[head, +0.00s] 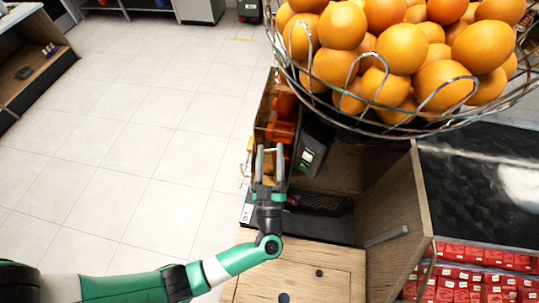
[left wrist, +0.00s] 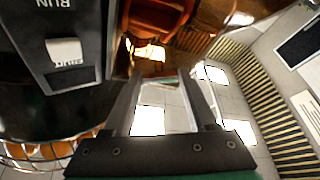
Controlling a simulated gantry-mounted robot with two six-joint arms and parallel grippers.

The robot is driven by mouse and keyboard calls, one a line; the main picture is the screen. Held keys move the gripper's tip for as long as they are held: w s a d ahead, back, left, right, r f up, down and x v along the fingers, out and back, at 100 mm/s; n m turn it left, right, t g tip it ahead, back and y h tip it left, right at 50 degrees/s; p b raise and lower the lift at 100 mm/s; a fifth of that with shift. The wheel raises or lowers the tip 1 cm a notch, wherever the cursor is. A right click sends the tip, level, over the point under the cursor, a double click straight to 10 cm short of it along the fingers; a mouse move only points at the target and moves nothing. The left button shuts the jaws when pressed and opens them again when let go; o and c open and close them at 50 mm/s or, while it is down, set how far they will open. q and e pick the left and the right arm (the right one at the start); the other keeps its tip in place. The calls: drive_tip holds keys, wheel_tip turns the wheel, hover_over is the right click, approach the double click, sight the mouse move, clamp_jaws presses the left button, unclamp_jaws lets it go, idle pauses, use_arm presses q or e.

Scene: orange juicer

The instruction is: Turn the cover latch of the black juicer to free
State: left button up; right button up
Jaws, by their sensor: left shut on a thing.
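The black juicer (head: 316,140) stands under the wire basket of oranges, with orange parts (head: 284,130) along its left side. In the left wrist view, its black panel (left wrist: 62,40) shows a white switch and the word RUN, upside down. My left gripper (head: 270,147) reaches up to the orange parts from the near side. Its two grey fingers also show in the left wrist view (left wrist: 161,74), with their tips at the juicer's orange part (left wrist: 158,16). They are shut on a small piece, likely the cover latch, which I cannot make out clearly. My right gripper is out of view.
The wire basket (head: 420,128) heaped with oranges overhangs the juicer at the upper right. A wooden cabinet (head: 300,268) stands below, with an open door panel (head: 390,200) to the right. Clear tiled floor (head: 150,150) lies to the left.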

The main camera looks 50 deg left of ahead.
use_arm(q)
drive_tip(key=shift+w+d+r+n+g, duration=0.1)
drive_tip(key=shift+n+g, duration=0.9)
drive_tip(key=shift+n, duration=1.5)
drive_tip(key=shift+s+r+n+g, duration=0.1)
drive_tip(key=shift+n+g, duration=0.9)
drive_tip(key=shift+n, duration=1.5)
drive_tip(key=shift+w+d+n+g, duration=0.1)
drive_tip(key=shift+n+g, duration=0.9)
drive_tip(key=shift+n, duration=1.5)
drive_tip(key=o, duration=1.4)
drive_tip(key=shift+c, duration=0.2)
